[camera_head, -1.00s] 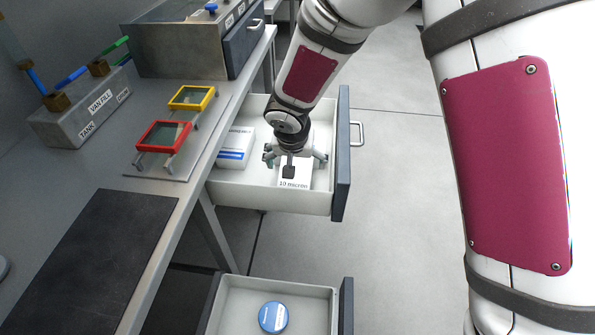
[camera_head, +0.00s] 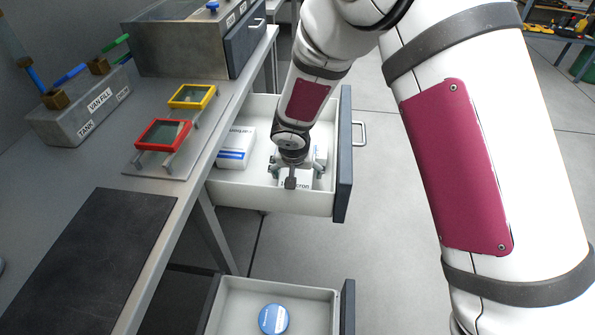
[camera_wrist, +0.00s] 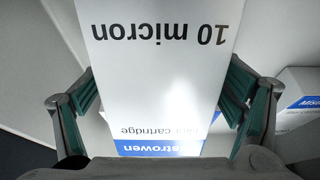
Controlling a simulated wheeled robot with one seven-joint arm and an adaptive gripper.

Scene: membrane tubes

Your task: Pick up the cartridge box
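A white cartridge box (camera_head: 303,180) marked "10 micron" lies in the open upper drawer (camera_head: 270,201). In the wrist view the box (camera_wrist: 160,75) fills the middle, with "cartridge" and a blue band on it. My gripper (camera_head: 295,171) is down in the drawer over this box. In the wrist view its green-padded fingers (camera_wrist: 161,92) stand apart, one on each side of the box. Small gaps seem to show between pads and box sides, so I see no firm contact. My gripper hides much of the box in the head view.
Another white box with a blue stripe (camera_head: 236,148) stands at the drawer's left. A further blue-labelled box (camera_wrist: 300,97) is close to the right finger. The drawer walls surround my gripper. A lower open drawer (camera_head: 248,290) holds a round blue-topped tin (camera_head: 273,319).

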